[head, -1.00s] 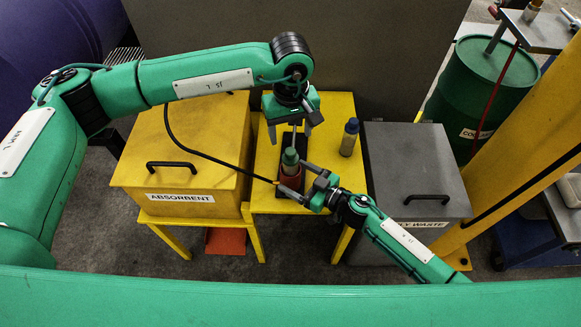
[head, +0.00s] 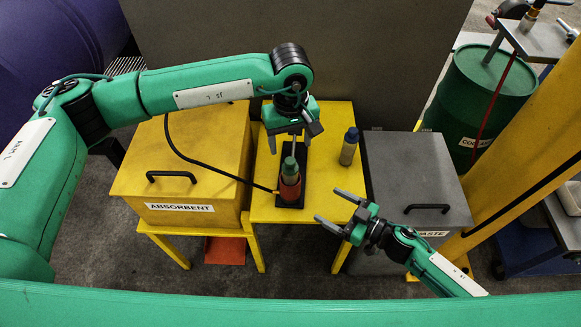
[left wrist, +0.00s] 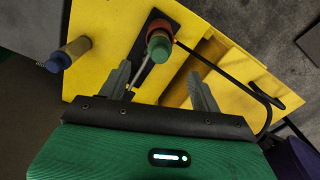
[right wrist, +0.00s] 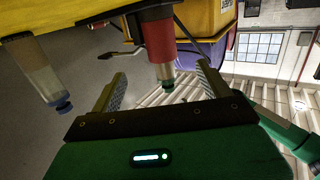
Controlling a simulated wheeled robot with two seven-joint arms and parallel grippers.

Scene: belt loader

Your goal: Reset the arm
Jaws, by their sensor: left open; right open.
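My left gripper (head: 291,133) is open and empty above the yellow stand (head: 262,210). Below it, a green-topped cylinder (head: 289,165) stands upright in a red-orange holder (head: 290,188) on a black base plate. In the left wrist view the green top (left wrist: 159,47) shows beyond and between the open fingers (left wrist: 160,82), apart from them. My right gripper (head: 340,210) is open and empty, right of the holder and near the stand's front right edge.
A blue-capped bottle (head: 349,147) stands on the stand's right side. The yellow absorbent bin (head: 185,165) is left, the grey waste bin (head: 410,175) right. A black cable (head: 200,155) runs to the holder. A yellow post (head: 530,150) and green drum (head: 478,100) are farther right.

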